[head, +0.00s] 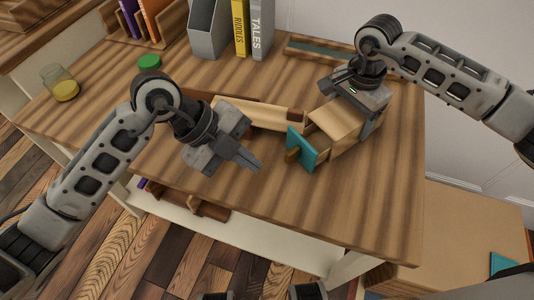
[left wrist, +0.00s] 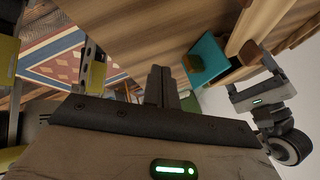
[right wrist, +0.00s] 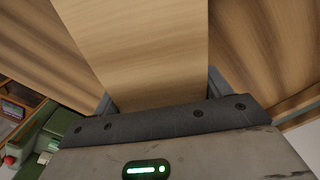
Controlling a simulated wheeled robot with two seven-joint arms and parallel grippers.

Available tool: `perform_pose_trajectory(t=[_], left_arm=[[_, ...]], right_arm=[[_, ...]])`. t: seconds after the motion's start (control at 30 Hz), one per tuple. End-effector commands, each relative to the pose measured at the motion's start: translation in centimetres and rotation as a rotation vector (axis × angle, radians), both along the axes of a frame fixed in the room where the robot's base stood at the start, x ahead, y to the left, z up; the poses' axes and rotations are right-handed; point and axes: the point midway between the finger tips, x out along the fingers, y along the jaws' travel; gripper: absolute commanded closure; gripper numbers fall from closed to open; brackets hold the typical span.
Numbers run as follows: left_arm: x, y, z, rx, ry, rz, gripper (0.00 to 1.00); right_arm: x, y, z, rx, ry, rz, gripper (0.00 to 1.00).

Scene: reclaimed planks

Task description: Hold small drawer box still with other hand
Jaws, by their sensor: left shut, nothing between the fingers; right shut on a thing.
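The small drawer box (head: 338,122) is light wood and stands on the plank table, right of the middle. Its teal drawer front (head: 308,150) with a wooden knob (head: 292,155) faces left; the drawer appears pulled out a little. The front also shows in the left wrist view (left wrist: 213,57). My right gripper (head: 352,108) is shut on the box, with a finger on each side; the box top (right wrist: 145,50) fills the space between them in the right wrist view. My left gripper (head: 252,162) is shut and empty, left of the knob and apart from it.
A long light wood piece (head: 255,114) lies behind my left gripper. A grey holder (head: 208,28), books (head: 262,28), a green lid (head: 149,62) and a glass jar (head: 62,86) stand farther back. The table front is clear.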

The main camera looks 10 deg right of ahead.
Motion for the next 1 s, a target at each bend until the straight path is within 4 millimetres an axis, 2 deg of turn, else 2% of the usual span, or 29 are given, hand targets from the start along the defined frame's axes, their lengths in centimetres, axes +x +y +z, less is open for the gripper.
perform_pose_trajectory(t=[0.03,0.2,0.33,0.5,0.6,0.77,1.0], left_arm=[[0.3,0.8,1.1,0.002,-0.007,0.001,1.00],[0.6,2.9,4.0,0.002,-0.004,0.002,1.00],[0.7,4.1,5.5,0.002,-0.003,0.001,1.00],[0.7,4.8,6.4,0.004,-0.003,-0.001,1.00],[0.5,5.1,6.4,0.005,-0.002,0.000,1.00],[0.3,4.4,5.6,0.000,0.003,-0.001,1.00],[-0.2,1.7,2.1,-0.002,0.005,-0.003,1.00]], right_arm=[[0.1,0.0,0.1,0.001,-0.002,0.000,0.55],[0.1,0.0,0.1,0.001,-0.002,0.000,0.55],[0.1,0.0,0.1,0.001,-0.002,0.000,0.55],[0.1,0.0,0.1,0.001,-0.002,0.000,0.55],[0.1,0.0,0.1,0.001,-0.002,0.000,0.55],[0.1,0.0,0.1,0.001,-0.002,-0.001,0.55],[0.1,0.0,0.1,0.001,-0.002,-0.001,0.55]])
